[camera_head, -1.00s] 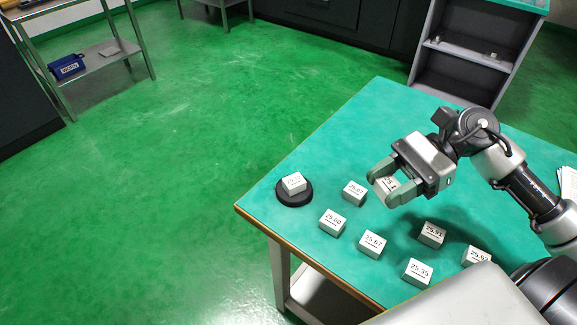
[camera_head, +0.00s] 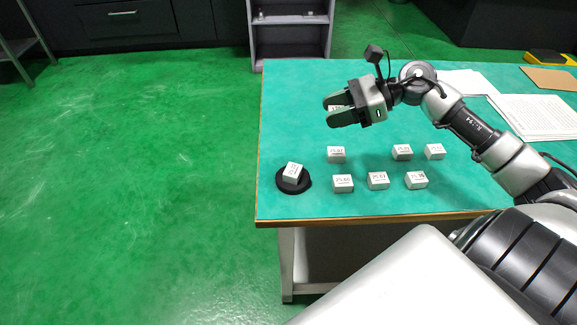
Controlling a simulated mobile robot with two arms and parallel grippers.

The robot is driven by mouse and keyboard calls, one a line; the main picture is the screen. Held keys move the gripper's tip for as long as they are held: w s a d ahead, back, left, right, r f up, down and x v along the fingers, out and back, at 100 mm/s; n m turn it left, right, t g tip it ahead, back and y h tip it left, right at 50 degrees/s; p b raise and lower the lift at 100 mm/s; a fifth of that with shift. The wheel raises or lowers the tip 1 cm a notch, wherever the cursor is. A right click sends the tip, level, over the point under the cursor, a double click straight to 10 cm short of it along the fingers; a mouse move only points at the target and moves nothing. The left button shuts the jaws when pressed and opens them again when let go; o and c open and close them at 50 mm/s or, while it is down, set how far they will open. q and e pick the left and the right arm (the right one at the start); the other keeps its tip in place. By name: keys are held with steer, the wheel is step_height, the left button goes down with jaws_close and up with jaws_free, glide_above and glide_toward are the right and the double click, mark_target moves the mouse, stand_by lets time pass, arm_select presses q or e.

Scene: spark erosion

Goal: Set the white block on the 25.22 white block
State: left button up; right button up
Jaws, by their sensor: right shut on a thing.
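My right gripper (camera_head: 330,110) is shut on a white block (camera_head: 336,107), of which only a small part shows between the fingers. It holds the block over the green tabletop. Another white block (camera_head: 292,173) rests on a round black disc (camera_head: 281,186) near the table's left edge; its label is too small to read surely, but it looks like the 25.22 one. The held block is above and to the right of it in the picture, apart from it. My left gripper is not in view.
Several labelled white blocks stand on the green table (camera_head: 300,90), among them one (camera_head: 336,154) just right of the disc and one (camera_head: 343,183) near the front edge. Papers (camera_head: 537,116) lie at the right. The table's far left is clear.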

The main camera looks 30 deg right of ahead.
steer(key=p, duration=0.1)
glide_above(291, 169)
step_height(291, 169, down, 6)
steer(key=shift+r, duration=0.15)
steer(key=shift+a+f, duration=0.1)
steer(key=shift+f, duration=0.1)
step_height(291, 169, down, 4)
steer(key=shift+r, duration=0.1)
steer(key=shift+f, duration=0.25)
steer(key=o, duration=1)
steer(key=shift+o, duration=0.2)
steer(key=shift+r, duration=0.1)
